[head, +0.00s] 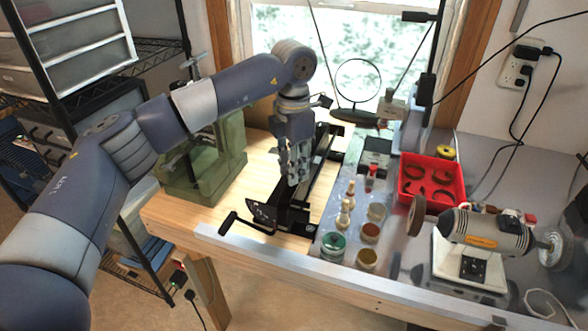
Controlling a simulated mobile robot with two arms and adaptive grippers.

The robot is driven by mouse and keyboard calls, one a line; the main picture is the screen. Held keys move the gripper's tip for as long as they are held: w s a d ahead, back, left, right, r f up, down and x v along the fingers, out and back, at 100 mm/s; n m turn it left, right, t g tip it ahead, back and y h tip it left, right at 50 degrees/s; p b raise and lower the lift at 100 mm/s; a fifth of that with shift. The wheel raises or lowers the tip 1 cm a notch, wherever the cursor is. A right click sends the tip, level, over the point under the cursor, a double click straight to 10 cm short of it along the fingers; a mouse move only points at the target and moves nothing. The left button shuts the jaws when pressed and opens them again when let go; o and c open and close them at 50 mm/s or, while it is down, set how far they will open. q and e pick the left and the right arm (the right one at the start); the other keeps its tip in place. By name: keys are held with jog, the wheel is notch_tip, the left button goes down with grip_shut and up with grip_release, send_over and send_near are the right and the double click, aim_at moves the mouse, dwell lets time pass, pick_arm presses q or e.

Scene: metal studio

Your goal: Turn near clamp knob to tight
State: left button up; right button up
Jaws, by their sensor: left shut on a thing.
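A long black clamp device (292,216) lies on the wooden bench, running from the front edge back toward the window. A black bar handle (243,224) sticks out at its near left end. My left gripper (294,178) points down over the near half of the device. Its fingers are shut on the near clamp knob, which they mostly hide, so its turn position cannot be read. My right gripper is not in view.
A round magnifier (358,80) stands behind. Bare wood (185,215) lies at front left.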

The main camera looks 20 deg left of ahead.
pick_arm(q)
jog(key=shift+m, duration=0.6)
jog(key=shift+r, duration=0.1)
jog(key=o, duration=1.1)
notch_tip(320, 180, up, 12)
jog(key=shift+f, duration=0.1)
